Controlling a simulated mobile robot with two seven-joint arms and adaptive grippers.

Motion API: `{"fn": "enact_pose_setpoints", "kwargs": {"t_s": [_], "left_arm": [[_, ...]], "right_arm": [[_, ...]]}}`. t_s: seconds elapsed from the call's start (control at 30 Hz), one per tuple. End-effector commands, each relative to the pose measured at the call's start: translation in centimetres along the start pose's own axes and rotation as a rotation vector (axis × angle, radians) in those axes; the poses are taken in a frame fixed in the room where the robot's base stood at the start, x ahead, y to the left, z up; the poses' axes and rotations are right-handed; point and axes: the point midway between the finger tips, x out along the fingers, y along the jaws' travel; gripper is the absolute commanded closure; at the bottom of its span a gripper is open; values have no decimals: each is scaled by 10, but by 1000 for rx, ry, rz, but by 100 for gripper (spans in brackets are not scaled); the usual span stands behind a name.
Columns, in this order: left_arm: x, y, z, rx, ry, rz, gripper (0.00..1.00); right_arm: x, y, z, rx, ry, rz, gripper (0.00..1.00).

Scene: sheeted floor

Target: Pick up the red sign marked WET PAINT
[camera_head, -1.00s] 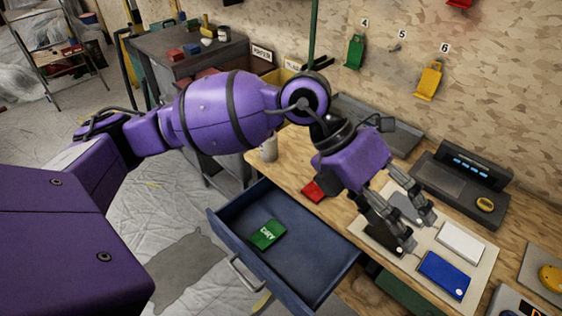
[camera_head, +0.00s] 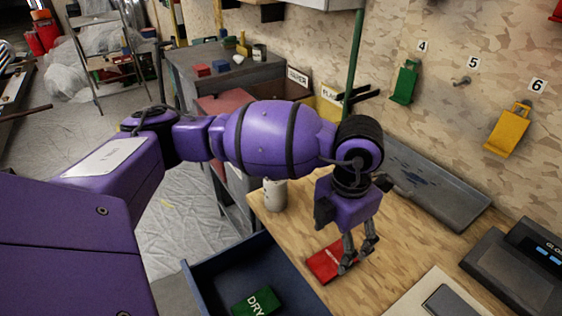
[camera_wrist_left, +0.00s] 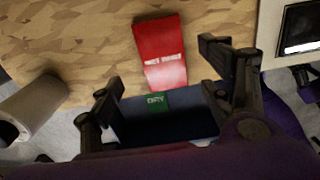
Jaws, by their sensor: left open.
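The red sign (camera_head: 325,264) lies flat on the wooden bench, near the open drawer. In the left wrist view the red sign (camera_wrist_left: 163,50) shows pale lettering too blurred to read surely. My left gripper (camera_head: 355,264) is open and points down at the sign's right part, its fingers partly covering it. In the left wrist view, the open fingers (camera_wrist_left: 170,80) frame the sign's lower end. I cannot tell whether the fingers touch the sign. My right gripper is not in view.
The blue drawer (camera_head: 205,281) stands open, holding a green DRY sign (camera_head: 256,301). A pale cup (camera_head: 275,195) stands on the bench (camera_head: 420,240) behind the sign. A grey tray (camera_head: 425,183) lies along the wall. A dark device (camera_head: 515,270) is at the right.

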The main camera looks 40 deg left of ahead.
Motion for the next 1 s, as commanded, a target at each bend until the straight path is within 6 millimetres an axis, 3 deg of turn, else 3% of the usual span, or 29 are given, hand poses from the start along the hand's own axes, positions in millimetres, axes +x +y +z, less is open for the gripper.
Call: {"fn": "enact_pose_setpoints", "kwargs": {"t_s": [0.37,0.67,1.0], "left_arm": [[50,-4,-4,2,0,-1,27],[55,-4,-3,3,-2,0,27],[54,-4,-3,3,-4,0,71]], "right_arm": [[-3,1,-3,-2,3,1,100],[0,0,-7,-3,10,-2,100],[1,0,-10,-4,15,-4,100]]}}
